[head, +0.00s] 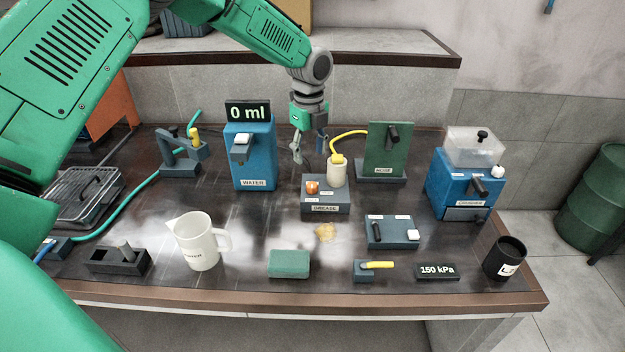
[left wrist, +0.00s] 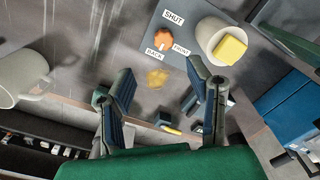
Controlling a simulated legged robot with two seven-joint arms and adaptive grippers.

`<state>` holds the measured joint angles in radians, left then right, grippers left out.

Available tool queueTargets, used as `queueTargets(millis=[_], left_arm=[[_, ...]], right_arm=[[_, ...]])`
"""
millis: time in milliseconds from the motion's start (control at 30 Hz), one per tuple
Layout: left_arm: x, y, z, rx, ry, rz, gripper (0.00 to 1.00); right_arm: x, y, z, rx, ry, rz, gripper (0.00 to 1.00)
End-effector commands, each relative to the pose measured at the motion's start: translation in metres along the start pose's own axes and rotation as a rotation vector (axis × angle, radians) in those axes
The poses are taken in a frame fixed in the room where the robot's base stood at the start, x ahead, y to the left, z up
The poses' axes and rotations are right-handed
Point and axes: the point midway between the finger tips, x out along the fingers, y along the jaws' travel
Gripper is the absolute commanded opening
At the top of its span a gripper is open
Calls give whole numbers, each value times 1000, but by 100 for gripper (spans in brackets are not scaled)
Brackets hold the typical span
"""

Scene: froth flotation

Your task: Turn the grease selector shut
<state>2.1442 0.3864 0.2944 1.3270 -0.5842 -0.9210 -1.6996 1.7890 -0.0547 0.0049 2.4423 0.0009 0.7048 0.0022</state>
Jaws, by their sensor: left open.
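The grease selector is an orange knob (head: 312,187) on top of the grey block labelled GREASE (head: 325,209). In the left wrist view the knob (left wrist: 168,42) sits among labels SHUT, BACK and FRONT; I cannot tell for certain which label it points to. A cream cup with a yellow top (head: 337,172) stands on the same block, beside the knob. My left gripper (head: 309,150) is open and empty, pointing down above and behind the block, apart from the knob. Its two fingers (left wrist: 160,75) are spread in the left wrist view. My right gripper is not in view.
A blue WATER dispenser (head: 254,155) stands left of the block, and a green panel (head: 386,148) stands right, with a yellow hose (head: 345,134) nearby. A yellowish patch (head: 325,232) lies in front. A white jug (head: 197,245) and green sponge (head: 289,264) are nearer the front edge.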

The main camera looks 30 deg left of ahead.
Motion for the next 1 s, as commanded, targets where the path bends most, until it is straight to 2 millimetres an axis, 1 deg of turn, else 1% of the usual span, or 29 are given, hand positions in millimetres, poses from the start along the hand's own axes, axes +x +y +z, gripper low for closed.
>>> queueTargets(millis=[33,200,400,500,600,900,933,967,1000], left_arm=[[14,0,0,0,1,8,46],[52,-1,0,0,2,7,46],[84,0,1,-1,1,1,46],[94,0,1,0,1,1,46],[100,-1,1,0,0,1,46],[102,-1,0,0,-1,0,46],[102,-1,0,0,-1,0,39],[102,-1,0,0,-1,0,28],[102,-1,0,0,-1,0,14]], right_arm=[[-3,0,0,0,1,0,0],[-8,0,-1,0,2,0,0],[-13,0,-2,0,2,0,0],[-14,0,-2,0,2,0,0],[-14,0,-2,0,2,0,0],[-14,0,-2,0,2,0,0],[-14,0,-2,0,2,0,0],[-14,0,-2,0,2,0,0],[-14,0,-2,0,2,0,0]])
